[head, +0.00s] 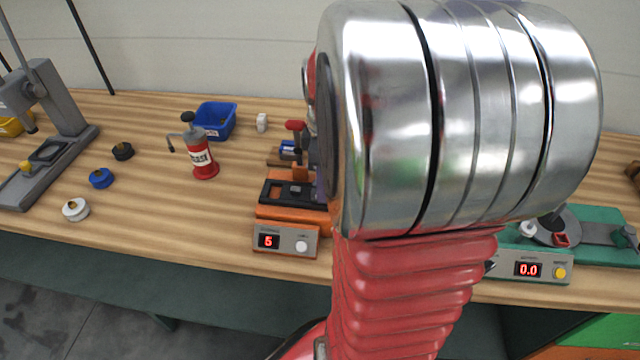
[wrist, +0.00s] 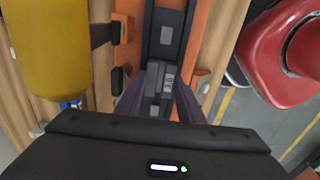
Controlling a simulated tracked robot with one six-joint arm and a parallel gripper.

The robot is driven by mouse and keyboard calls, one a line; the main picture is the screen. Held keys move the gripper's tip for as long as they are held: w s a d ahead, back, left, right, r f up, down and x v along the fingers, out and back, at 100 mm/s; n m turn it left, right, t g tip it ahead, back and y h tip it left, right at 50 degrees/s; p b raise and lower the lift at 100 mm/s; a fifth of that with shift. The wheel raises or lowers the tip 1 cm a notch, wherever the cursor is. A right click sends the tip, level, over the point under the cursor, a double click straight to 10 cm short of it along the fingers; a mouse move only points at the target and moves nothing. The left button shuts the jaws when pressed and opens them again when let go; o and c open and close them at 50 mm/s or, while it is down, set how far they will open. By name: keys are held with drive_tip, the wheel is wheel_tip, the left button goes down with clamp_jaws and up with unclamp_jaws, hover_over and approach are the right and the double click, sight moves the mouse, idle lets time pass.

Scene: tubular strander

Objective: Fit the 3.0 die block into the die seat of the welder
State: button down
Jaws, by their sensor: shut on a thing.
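The welder is an orange bench machine (head: 291,213) with a red 5 on its display, left of my arm in the head view. Its dark top and channel (wrist: 164,35) run up the middle of the wrist view between orange sides. My gripper (wrist: 162,92) is over this channel, with its two dark purple fingers shut on a small grey block (wrist: 168,80), the die block. Its marking is too small to read. I cannot tell whether the block touches the seat, as the fingers and block cover it. In the head view my arm hides most of the gripper.
A red lever handle (head: 294,125) rises behind the welder. A large yellow cylinder (wrist: 47,45) stands close left of the gripper in the wrist view. A red can (head: 203,158), a blue bin (head: 215,120) and several small round pieces lie left. A green machine (head: 600,238) stands right.

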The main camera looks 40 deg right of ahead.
drive_tip(key=c, duration=1.2)
unclamp_jaws()
wheel_tip(320, 180, up, 12)
